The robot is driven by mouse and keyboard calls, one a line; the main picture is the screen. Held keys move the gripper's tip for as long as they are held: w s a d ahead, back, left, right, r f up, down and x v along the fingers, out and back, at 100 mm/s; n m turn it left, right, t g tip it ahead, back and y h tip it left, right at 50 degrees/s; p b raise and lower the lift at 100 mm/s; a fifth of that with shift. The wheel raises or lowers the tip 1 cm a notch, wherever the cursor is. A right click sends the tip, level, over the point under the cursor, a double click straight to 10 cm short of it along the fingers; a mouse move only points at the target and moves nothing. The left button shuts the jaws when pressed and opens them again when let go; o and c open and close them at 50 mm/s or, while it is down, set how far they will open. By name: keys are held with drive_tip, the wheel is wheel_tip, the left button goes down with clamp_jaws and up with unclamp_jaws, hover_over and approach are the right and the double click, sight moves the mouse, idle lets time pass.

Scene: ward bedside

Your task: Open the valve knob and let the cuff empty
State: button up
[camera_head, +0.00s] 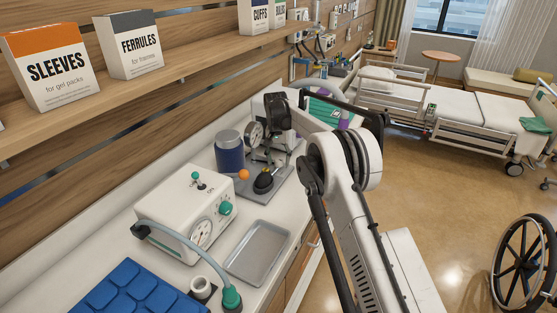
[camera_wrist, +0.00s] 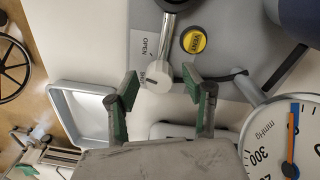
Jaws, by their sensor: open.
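In the wrist view my gripper (camera_wrist: 160,76) is open, its two green-padded fingers on either side of the pale rounded end of the valve knob (camera_wrist: 157,80). I cannot tell whether either pad touches it. The knob lies beside a label reading OPEN (camera_wrist: 146,46); a second word is partly covered. The dial gauge (camera_wrist: 277,125), marked mmHg, has an orange needle; its full scale is cut off. The blue cuff (camera_head: 230,158) is wrapped around a grey cylinder in the head view. A black bulb (camera_head: 263,181) is in front of the gauge stand.
A yellow button (camera_wrist: 193,40) is close to the knob. A metal tray (camera_head: 258,252) and a white device with a dial (camera_head: 181,207) stand nearer on the counter. A shelf (camera_head: 170,79) runs along the wall.

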drive_tip(key=shift+f, duration=0.15)
drive_tip(key=shift+c, duration=0.3)
clamp_jaws()
drive_tip(key=shift+f+m+b, duration=0.1)
drive_tip(key=shift+m+b, duration=2.05)
drive_tip(key=shift+m, duration=0.75)
